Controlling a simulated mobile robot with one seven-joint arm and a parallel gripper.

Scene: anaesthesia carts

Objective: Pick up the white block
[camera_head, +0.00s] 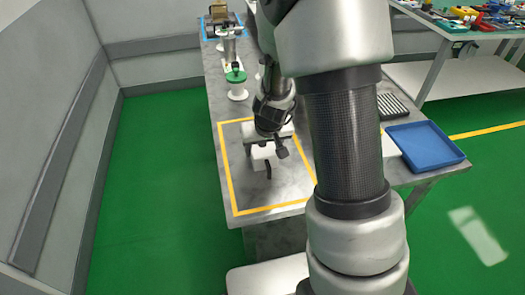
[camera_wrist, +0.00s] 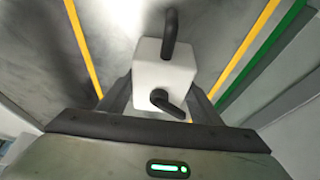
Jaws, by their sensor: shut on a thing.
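The white block (camera_wrist: 165,62) sits between the two fingers of my gripper (camera_wrist: 160,92) in the wrist view. Dark curved handle-like parts stick out from its far side and its near side. My gripper is shut on the block. In the head view the white block (camera_head: 261,153) shows below my wrist, inside the yellow-taped square on the grey table (camera_head: 258,190). One dark part hangs at its front. My arm hides part of the block's surroundings, and I cannot tell whether the block touches the table.
A blue tray (camera_head: 426,145) lies at the table's right edge, near a dark rack (camera_head: 391,106). A green-topped white item (camera_head: 236,80) stands behind the taped square. The front left of the square is clear. A second table (camera_head: 470,70) with coloured bins stands back right.

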